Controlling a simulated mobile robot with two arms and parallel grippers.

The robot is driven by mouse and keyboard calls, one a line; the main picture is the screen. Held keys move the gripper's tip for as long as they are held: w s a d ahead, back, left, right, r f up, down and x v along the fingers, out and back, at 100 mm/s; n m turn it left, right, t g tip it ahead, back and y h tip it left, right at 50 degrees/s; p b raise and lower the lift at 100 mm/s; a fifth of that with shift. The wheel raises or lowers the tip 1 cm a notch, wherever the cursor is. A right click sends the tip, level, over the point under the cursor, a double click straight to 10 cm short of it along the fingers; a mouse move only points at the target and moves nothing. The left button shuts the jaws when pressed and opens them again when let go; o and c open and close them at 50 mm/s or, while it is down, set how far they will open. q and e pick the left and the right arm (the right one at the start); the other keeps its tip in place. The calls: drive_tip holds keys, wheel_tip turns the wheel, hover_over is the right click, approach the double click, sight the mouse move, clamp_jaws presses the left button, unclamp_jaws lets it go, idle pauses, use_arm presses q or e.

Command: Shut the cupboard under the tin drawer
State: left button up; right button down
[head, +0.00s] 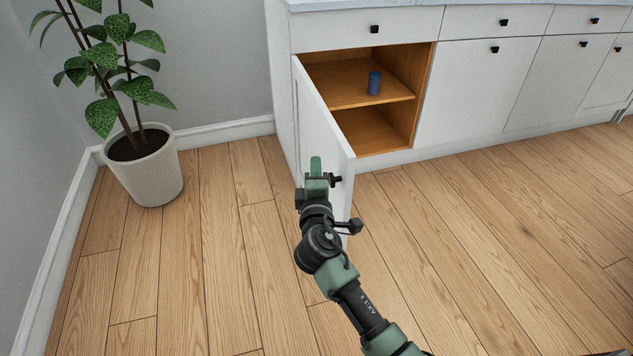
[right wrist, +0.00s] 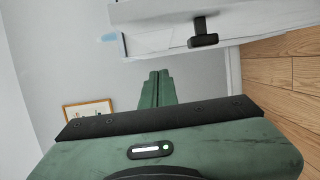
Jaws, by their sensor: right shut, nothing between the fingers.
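The white cupboard door (head: 318,118) stands open, hinged on the left and swung out towards me. The cupboard's wooden inside (head: 345,78) shows, with one shelf and a small blue cylinder (head: 374,83) on it. A closed drawer (head: 335,33) with a black knob sits above. My right gripper (head: 316,166) is shut and empty, on the outer side of the door near its free edge and dark handle (head: 337,179). I cannot tell whether it touches the door. In the right wrist view its fingers (right wrist: 156,90) are together, and a white panel with a black handle (right wrist: 203,33) is close by. My left gripper is out of view.
A potted plant (head: 145,168) stands on the floor to the left, by the wall. More closed white cabinet fronts (head: 475,85) run to the right under the worktop. The wooden floor (head: 480,260) in front is clear. A framed picture (right wrist: 88,109) hangs in the right wrist view.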

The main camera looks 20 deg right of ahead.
sight(332, 157)
drive_tip(key=shift+w+d, duration=0.5)
drive_tip(key=shift+d, duration=0.3)
drive_tip(key=shift+w+d, duration=0.45)
drive_tip(key=shift+d, duration=0.35)
drive_tip(key=shift+w+d, duration=0.5)
drive_tip(key=shift+d, duration=0.3)
